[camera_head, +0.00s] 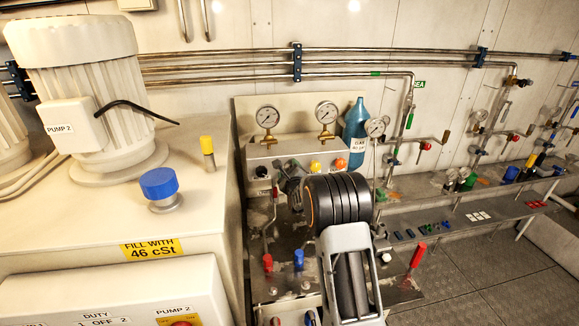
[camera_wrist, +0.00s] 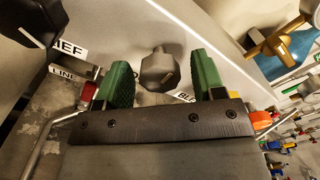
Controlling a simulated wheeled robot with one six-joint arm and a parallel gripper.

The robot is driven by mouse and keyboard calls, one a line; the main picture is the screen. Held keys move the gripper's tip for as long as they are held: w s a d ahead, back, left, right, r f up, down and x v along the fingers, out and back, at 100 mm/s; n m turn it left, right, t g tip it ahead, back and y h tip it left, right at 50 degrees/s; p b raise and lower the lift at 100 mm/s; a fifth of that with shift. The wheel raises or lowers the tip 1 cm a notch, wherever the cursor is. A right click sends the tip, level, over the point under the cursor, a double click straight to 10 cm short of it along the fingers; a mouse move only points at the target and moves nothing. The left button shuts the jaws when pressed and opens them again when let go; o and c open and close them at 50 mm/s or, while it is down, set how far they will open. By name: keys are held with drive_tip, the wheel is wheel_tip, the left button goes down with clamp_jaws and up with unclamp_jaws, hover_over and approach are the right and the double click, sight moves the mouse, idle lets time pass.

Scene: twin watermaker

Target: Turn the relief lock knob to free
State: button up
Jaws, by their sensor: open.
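In the wrist view, my gripper (camera_wrist: 162,66) is open, with a green pad on each side. A dark grey faceted knob (camera_wrist: 158,72) with a small pale mark shows between the pads. I see gaps on both sides, but cannot tell its depth relative to the fingertips. A larger black knob (camera_wrist: 34,24) with a white line is at the top left, beside a label ending "IEF" (camera_wrist: 68,49). I cannot tell for certain which knob is the relief lock. In the head view, my arm hides part of the control panel (camera_head: 286,148) and the gripper is hard to make out.
Two gauges (camera_head: 267,117) (camera_head: 327,112) stand on the panel, with a blue bottle (camera_head: 356,130) to their right. Levers with red (camera_head: 268,262) and blue (camera_head: 299,259) grips rise below. A brass fitting (camera_wrist: 275,40) is at the wrist view's upper right.

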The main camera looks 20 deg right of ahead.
drive_tip(key=shift+w+d, duration=0.1)
drive_tip(key=shift+w, duration=0.35)
drive_tip(key=shift+c, duration=0.2)
drive_tip(key=shift+f, duration=0.1)
drive_tip(key=c, duration=0.9)
